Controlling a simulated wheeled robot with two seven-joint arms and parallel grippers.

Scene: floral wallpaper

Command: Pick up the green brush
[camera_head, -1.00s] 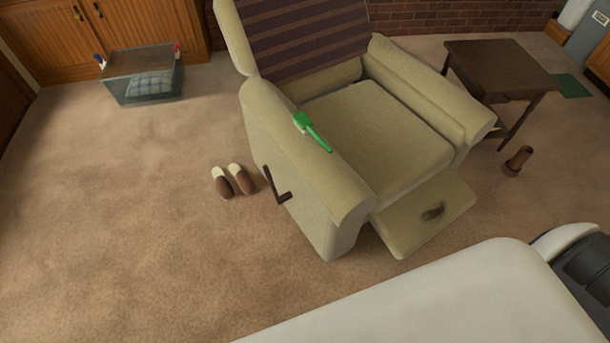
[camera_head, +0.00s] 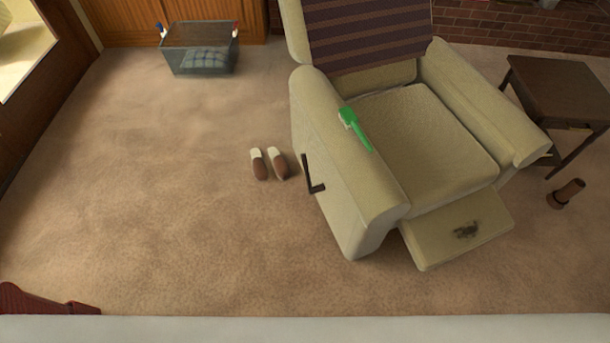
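The green brush (camera_head: 355,128) lies on top of the left armrest of the beige recliner (camera_head: 424,128). Its wide head, with pale bristles at the left side, points to the back of the chair, and its handle points to the front right. Neither of my grippers shows in the head view. Nothing touches or covers the brush except the armrest under it.
A pair of slippers (camera_head: 268,164) lies on the carpet left of the recliner. A clear bin (camera_head: 200,62) stands by the cabinets. A dark side table (camera_head: 560,88) and a brown boot-like object (camera_head: 566,194) are at right.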

